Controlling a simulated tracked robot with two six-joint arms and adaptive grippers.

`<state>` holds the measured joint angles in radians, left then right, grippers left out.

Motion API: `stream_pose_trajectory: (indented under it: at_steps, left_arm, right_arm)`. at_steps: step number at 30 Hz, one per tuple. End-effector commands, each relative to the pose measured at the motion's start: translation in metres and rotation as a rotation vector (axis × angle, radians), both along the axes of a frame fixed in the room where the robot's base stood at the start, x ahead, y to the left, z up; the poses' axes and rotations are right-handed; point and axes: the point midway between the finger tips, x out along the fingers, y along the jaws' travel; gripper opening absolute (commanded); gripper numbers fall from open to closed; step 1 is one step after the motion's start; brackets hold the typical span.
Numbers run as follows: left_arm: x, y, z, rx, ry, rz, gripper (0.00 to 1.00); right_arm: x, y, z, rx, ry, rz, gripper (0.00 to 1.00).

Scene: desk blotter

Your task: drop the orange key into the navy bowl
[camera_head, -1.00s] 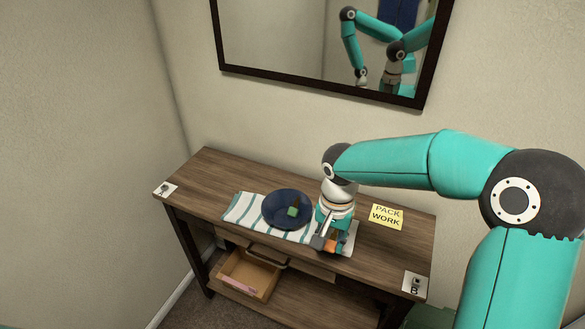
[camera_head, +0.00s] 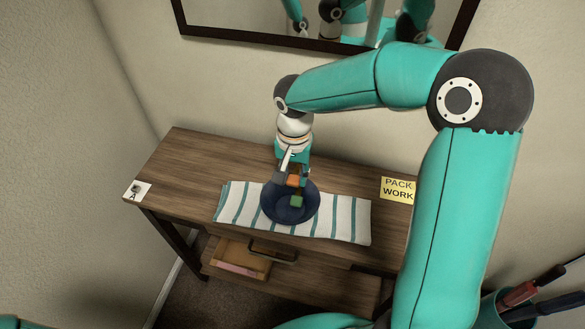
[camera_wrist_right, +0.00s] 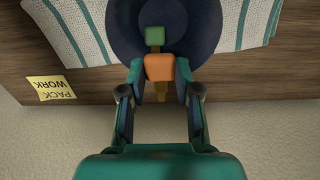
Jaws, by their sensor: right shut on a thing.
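The orange key (camera_head: 293,181) is held in my right gripper (camera_head: 291,183), which is shut on its orange head above the navy bowl (camera_head: 274,213). In the right wrist view the orange key (camera_wrist_right: 158,67) sits between the fingertips, with a brass-coloured part showing below its head. The bowl (camera_wrist_right: 122,25) lies behind it there. A green-headed piece (camera_head: 296,201) is in the bowl; it also shows in the wrist view (camera_wrist_right: 155,36). The exact gap between key and bowl is hard to judge. My left gripper is not seen.
The bowl stands on a striped cloth (camera_head: 345,217) on a wooden desk (camera_head: 180,165). A yellow "PACK WORK" note (camera_head: 397,190) lies to the right, a white card (camera_head: 136,191) at left. A mirror (camera_head: 235,18) hangs behind.

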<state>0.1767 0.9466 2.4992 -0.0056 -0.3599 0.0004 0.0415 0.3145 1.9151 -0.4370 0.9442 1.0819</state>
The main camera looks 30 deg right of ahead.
Motion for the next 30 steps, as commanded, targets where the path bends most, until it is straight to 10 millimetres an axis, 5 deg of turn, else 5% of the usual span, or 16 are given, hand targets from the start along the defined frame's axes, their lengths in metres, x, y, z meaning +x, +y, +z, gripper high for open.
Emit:
stream_pose_trajectory:
  at_steps: [9,22,23,24,27,30]
  left_arm:
    - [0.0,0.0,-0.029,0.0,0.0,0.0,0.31]
    - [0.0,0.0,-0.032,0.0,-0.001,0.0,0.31]
    - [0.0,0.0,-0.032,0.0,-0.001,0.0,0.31]
    - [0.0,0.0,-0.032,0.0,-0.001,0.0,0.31]
    - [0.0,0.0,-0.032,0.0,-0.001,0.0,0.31]
    - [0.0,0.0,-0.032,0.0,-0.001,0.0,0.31]
  right_arm:
    - [-0.001,-0.001,-0.039,0.0,0.001,-0.003,0.14]
    - [-0.001,-0.002,-0.045,0.001,0.001,-0.004,0.14]
    - [-0.001,-0.002,-0.045,0.001,0.001,-0.004,0.37]
    - [-0.001,-0.002,-0.045,0.001,0.001,-0.004,0.44]
    - [-0.001,-0.002,-0.045,0.001,0.001,-0.004,0.6]
    - [-0.001,-0.002,-0.045,0.001,0.001,-0.004,0.61]
